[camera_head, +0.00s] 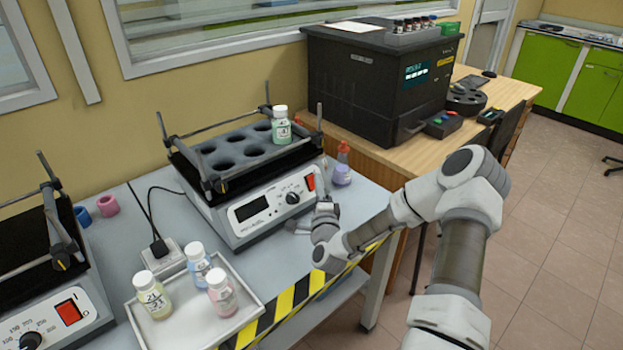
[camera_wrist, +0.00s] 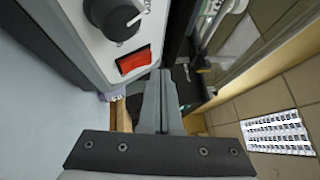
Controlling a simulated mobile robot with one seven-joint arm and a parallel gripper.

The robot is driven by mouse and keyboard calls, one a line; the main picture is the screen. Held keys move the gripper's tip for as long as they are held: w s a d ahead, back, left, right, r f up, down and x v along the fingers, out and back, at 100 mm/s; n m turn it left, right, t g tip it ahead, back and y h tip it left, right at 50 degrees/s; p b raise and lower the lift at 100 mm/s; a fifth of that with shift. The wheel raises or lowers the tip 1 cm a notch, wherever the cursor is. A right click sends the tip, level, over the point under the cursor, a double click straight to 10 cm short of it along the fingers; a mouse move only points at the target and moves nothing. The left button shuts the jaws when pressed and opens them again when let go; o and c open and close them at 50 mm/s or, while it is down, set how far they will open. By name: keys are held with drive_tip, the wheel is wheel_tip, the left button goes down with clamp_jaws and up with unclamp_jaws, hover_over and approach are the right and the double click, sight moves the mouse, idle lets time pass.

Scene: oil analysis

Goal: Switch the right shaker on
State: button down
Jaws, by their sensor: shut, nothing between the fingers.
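The right shaker (camera_head: 262,212) is a white and grey box with a display, a black knob (camera_head: 292,198) and a red switch (camera_head: 310,182) at the right of its front panel. My gripper (camera_head: 322,192) is just in front of the panel's right end, close by the switch. In the wrist view, my shut, empty fingers (camera_wrist: 161,78) end just beside the red switch (camera_wrist: 133,60), below the knob (camera_wrist: 115,16). I cannot tell whether they touch it.
A second shaker (camera_head: 62,315) stands at the left. A tray (camera_head: 253,297) with three capped bottles lies in front, near the yellow-black striped edge (camera_head: 290,299). A purple flask (camera_head: 342,175) stands right behind my gripper. A black machine (camera_head: 350,90) stands on the wooden desk.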

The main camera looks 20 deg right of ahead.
drive_tip(key=shift+w+a+f+b, duration=0.1)
drive_tip(key=shift+w+f+b, duration=0.05)
drive_tip(key=shift+w+b, duration=0.2)
